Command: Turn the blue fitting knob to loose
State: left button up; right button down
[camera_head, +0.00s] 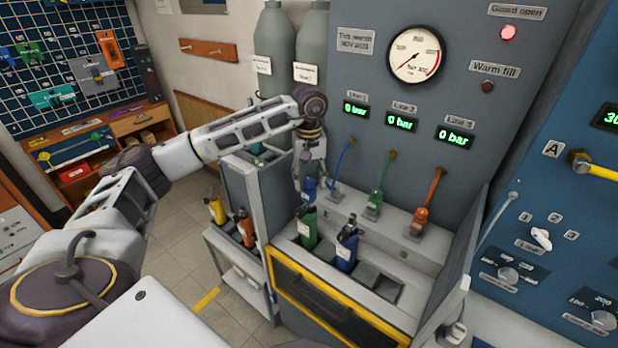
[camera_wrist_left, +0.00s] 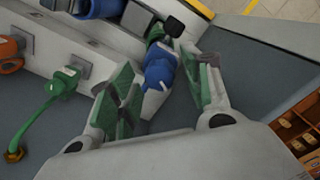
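A blue fitting knob (camera_head: 309,188) shows below my left gripper (camera_head: 304,178) in the head view, partly hidden by the fingers. In the left wrist view the blue fitting (camera_wrist_left: 158,68) lies between the two green-padded fingers of my left gripper (camera_wrist_left: 157,80). The fingers are spread, with a visible gap on at least the right side of the fitting; contact on the left side cannot be told. The knob's loose or tight state cannot be read. My right gripper is not seen.
A green hose connector (camera_head: 373,209) and an orange one (camera_head: 419,222) stand in a row to the right. A green bottle (camera_head: 306,230) and a blue bottle (camera_head: 347,250) stand close in front. The panel displays (camera_head: 401,120) read 0 bar.

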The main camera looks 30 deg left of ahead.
pick_arm(q)
jog(key=c, duration=0.9)
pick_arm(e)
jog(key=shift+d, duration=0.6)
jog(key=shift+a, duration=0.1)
